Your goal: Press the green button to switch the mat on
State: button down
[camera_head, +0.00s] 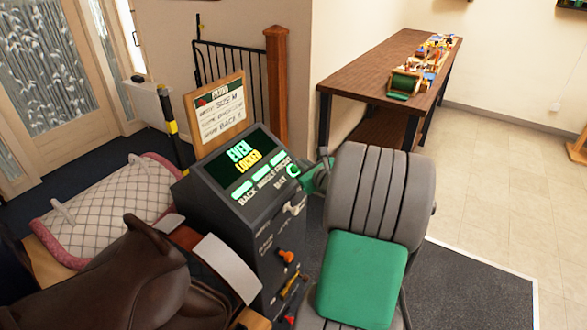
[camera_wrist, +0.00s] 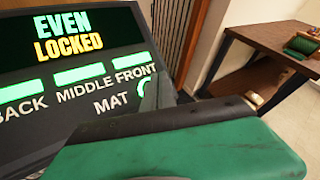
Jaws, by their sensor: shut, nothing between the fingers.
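In the wrist view only the left part of the button (camera_wrist: 143,87) shows; my finger hides the rest. My gripper (camera_head: 306,181) is shut and empty, just right of the button. In the wrist view my gripper (camera_wrist: 158,92) has its fingertips over the button's right side. I cannot tell whether they touch it. The console screen (camera_head: 243,158) reads EVEN, LOCKED, above lit green bars for BACK, MIDDLE and FRONT.
A brown saddle (camera_head: 110,280) stands front left, with a quilted pink-edged pad (camera_head: 120,195) behind it. A sign board (camera_head: 217,112) rises behind the console. An orange knob (camera_head: 286,257) sits low on its side. A wooden bench (camera_head: 375,68) stands back right; the floor (camera_head: 490,160) there is clear.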

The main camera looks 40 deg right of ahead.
jog(key=s+r+p, duration=0.2)
jog(key=r+p, duration=0.1)
jog(key=s+d+r+p, duration=0.1)
jog(key=r, duration=0.1)
jog(key=shift+s+p, duration=0.1)
jog(key=shift+p, duration=0.3)
